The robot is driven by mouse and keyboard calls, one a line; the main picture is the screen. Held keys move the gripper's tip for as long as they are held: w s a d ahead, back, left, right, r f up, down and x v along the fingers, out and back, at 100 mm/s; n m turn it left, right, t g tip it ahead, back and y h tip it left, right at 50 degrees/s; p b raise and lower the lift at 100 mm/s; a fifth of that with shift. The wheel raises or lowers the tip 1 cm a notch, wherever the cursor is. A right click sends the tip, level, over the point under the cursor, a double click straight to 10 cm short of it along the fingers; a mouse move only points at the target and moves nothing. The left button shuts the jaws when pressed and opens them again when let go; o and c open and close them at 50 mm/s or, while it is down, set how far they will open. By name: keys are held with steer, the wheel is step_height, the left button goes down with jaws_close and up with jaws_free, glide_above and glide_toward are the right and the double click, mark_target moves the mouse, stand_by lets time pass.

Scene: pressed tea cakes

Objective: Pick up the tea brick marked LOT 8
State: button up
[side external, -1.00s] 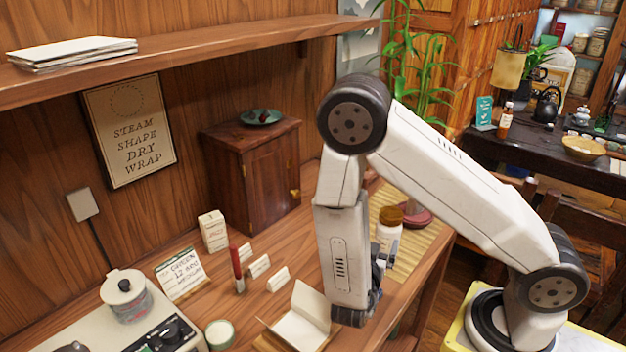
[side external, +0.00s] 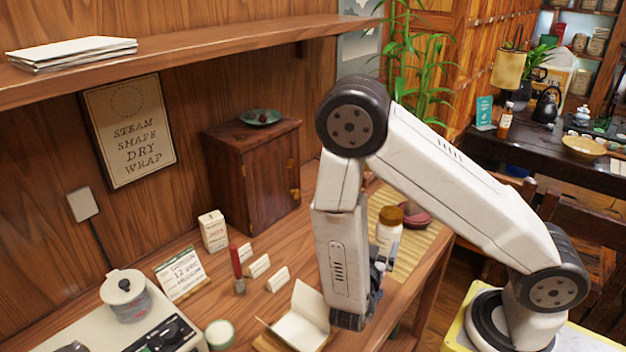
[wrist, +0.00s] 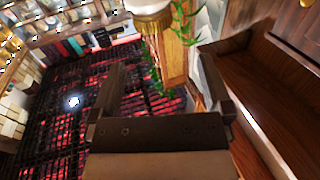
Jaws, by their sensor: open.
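No tea brick and no LOT 8 mark can be made out in either view. My gripper (wrist: 160,64) shows in the wrist view with its two dark fingers spread apart and nothing between them. In the side view the lower part of my arm stands over the right part of the wooden table (side external: 232,292), beside a white bottle with a brown cap (side external: 389,236). My fingers are mostly hidden there behind the arm link.
An open white booklet or paper (side external: 303,318) lies left of my arm. Small white cards (side external: 277,279), a red-handled tool (side external: 236,262), a carton (side external: 213,231) and a lettered sign (side external: 181,274) stand farther left. A wooden cabinet (side external: 262,178) stands behind, under a shelf (side external: 200,55).

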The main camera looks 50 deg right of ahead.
stand_by(0.7)
step_height(320, 180, up, 14)
steer(key=n+t+y, duration=0.8)
steer(key=n+y, duration=0.5)
steer(key=y, duration=0.2)
glide_above(212, 219)
step_height(212, 219, down, 10)
steer(key=shift+d, duration=0.1)
steer(key=shift+f, duration=2.2)
